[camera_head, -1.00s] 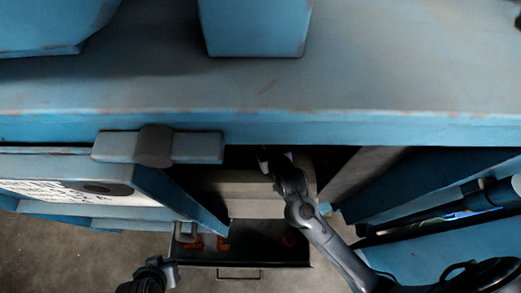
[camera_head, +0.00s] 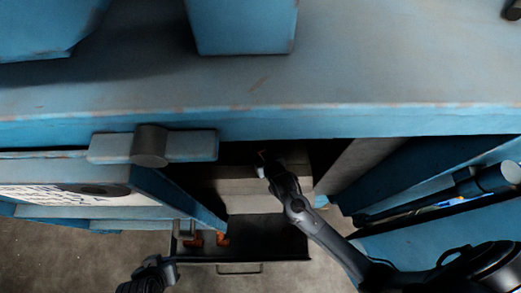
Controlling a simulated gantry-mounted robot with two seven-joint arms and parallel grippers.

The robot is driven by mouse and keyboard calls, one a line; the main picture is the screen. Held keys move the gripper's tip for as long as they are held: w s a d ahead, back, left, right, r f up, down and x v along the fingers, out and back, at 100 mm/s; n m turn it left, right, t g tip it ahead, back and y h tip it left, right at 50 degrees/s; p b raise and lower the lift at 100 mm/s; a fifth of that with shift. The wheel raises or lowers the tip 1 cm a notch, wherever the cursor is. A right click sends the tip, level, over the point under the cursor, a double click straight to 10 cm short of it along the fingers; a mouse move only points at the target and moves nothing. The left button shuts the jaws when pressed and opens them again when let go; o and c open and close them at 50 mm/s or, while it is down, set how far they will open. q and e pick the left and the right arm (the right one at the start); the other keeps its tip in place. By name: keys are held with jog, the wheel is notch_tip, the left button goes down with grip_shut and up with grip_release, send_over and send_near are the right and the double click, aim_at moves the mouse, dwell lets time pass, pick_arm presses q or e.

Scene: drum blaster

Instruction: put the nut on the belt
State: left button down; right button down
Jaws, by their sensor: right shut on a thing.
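My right gripper (camera_head: 264,160) reaches from the lower right into the dark opening under the blue machine's front edge. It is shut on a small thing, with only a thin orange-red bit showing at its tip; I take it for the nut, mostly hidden. Pale tan stepped surfaces (camera_head: 250,203) lie in the opening below and beside the gripper. I cannot tell which part is the belt. My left gripper (camera_head: 165,264) is at the lower left, near the drawer's left side. Its jaws are too dark to read.
An open dark drawer (camera_head: 265,245) below the opening holds orange pieces (camera_head: 222,240). A blue door panel (camera_head: 175,195) angles out at left. A blue panel with a dark cylinder (camera_head: 495,178) stands at right. The machine's top ledge (camera_head: 350,85) overhangs the opening.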

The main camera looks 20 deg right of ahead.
jog(key=shift+f, duration=0.25)
jog(key=shift+f, duration=0.25)
jog(key=c, duration=0.7)
grip_release()
jog(key=shift+f, duration=0.1)
